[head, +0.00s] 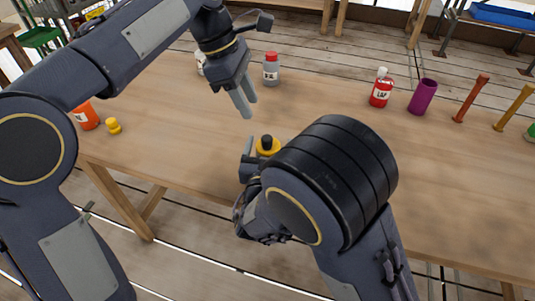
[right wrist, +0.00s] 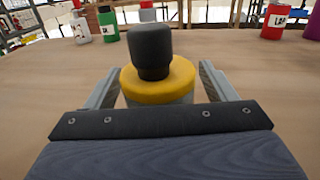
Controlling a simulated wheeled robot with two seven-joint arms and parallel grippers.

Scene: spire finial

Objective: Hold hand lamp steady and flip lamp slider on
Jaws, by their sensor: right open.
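What looks like the hand lamp (head: 267,146), with a black knobbed top over a yellow collar, stands upright on the wooden table near its front edge. It also shows in the right wrist view, where the lamp's yellow collar (right wrist: 160,80) sits above a grey body. My right gripper (right wrist: 160,68) is open, with one finger on each side of the lamp and gaps visible between fingers and collar. No slider can be made out. My left gripper (head: 244,97) hangs above the table, beyond the lamp and slightly left, holding nothing visible; its fingers look close together.
A grey bottle with a red cap (head: 271,70) stands behind my left gripper. A red bottle (head: 381,90), purple cup (head: 423,97), red post (head: 470,98) and orange post (head: 513,107) stand right. An orange container (head: 86,116) and yellow piece (head: 113,126) stand left. The table between is clear.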

